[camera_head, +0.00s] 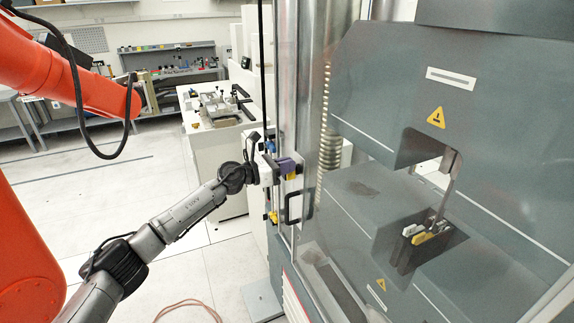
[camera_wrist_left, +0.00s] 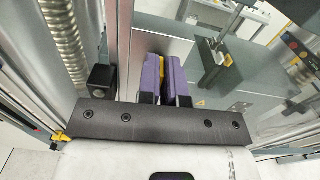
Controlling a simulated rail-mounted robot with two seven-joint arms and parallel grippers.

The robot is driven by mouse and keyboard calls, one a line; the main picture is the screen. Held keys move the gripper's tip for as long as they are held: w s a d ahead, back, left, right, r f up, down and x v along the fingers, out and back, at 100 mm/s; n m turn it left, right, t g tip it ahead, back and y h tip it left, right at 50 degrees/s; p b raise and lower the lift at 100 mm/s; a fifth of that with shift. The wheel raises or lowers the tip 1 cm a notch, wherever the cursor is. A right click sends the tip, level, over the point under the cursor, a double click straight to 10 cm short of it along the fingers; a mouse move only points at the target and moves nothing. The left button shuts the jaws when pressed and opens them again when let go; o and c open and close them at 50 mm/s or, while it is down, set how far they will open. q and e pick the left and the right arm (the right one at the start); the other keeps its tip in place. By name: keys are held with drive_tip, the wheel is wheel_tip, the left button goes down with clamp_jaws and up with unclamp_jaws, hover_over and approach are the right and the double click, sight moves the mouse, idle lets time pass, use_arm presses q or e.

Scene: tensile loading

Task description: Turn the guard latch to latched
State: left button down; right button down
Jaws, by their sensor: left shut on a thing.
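My left gripper (camera_head: 287,168) reaches in from the left to the edge of the machine's clear guard door. Its purple finger pads show in the left wrist view (camera_wrist_left: 163,82), closed on a yellow piece, the guard latch (camera_wrist_left: 161,66). In the head view a bit of the yellow latch (camera_head: 291,176) shows at the fingers; most of it is hidden. I cannot tell its exact turn angle. The guard door (camera_head: 330,215) looks shut across the front of the machine. My right gripper is not in view.
A black door handle (camera_head: 293,208) sits just below the latch. Behind the guard are the grey testing machine (camera_head: 365,100) and a specimen fixture (camera_head: 425,235). A white cabinet (camera_head: 215,145) stands behind my left wrist. A hose (camera_head: 190,308) lies on the floor.

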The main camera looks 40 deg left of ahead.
use_arm(q)
drive_tip(key=n+p, duration=0.2)
drive_tip(key=n, duration=0.1)
drive_tip(key=shift+w+a+r, duration=0.1)
drive_tip(key=shift+w+a, duration=0.05)
drive_tip(key=shift+a, duration=0.15)
drive_tip(key=n+p, duration=0.3)
drive_tip(key=n, duration=0.1)
drive_tip(key=a+f+n+p, duration=0.1)
drive_tip(key=n+p, duration=0.1)
drive_tip(key=n, duration=0.3)
drive_tip(key=f+n+p, duration=0.1)
drive_tip(key=n+p, duration=0.2)
drive_tip(key=n, duration=0.2)
drive_tip(key=shift+w+a+f+p, duration=0.15)
drive_tip(key=shift+w+f+p, duration=0.05)
drive_tip(key=shift+w+p, duration=0.15)
drive_tip(key=shift+f+n, duration=0.1)
drive_tip(key=shift+n, duration=0.3)
drive_tip(key=c, duration=1.3)
unclamp_jaws()
drive_tip(key=shift+s+a, duration=0.1)
